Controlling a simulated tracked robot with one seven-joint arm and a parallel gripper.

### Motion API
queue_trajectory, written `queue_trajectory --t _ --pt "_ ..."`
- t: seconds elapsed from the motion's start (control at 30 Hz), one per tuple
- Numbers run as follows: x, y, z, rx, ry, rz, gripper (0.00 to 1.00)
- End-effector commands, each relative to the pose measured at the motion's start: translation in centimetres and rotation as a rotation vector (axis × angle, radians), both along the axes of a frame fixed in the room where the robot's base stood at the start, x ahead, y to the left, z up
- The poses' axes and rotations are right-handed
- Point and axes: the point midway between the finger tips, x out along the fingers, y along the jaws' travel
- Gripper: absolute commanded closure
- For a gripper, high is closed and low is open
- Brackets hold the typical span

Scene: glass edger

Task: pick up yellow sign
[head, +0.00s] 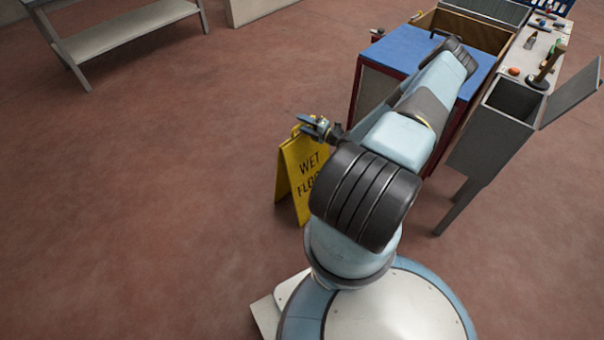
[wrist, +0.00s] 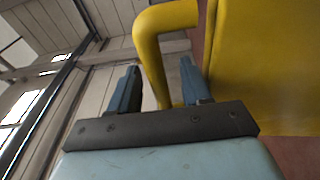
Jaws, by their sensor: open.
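The yellow sign (head: 293,172) is a folding A-frame board reading "WET FLOOR", standing upright on the floor in the head view. My arm hides its lower right part. My gripper (head: 311,125) is at the sign's top edge. In the wrist view the sign's yellow panel (wrist: 268,60) fills the right side, and its bent yellow handle (wrist: 150,47) runs down between my two fingers. My gripper (wrist: 160,66) is open there, with a gap on the left between finger and handle. I cannot tell whether a finger touches the handle.
A blue-topped cabinet (head: 402,47) stands right of the sign, behind my arm. Next to it are a grey bin (head: 490,128) on legs and a tool-covered worktop (head: 528,62). A grey bench (head: 125,30) is at upper left. The reddish floor (head: 150,200) on the left is clear.

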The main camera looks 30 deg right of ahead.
Motion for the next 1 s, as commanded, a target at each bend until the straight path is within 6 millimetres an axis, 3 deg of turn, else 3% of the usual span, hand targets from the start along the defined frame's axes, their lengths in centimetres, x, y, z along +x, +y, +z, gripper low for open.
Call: queue_trajectory --t 0.13,0.63,1.0 --pt "-0.04 -0.02 0.0 0.0 0.0 0.0 0.53" --pt "-0.08 -0.01 -0.06 0.0 0.001 0.0 1.0" --pt "-0.13 0.01 -0.16 -0.001 0.003 0.0 1.0"
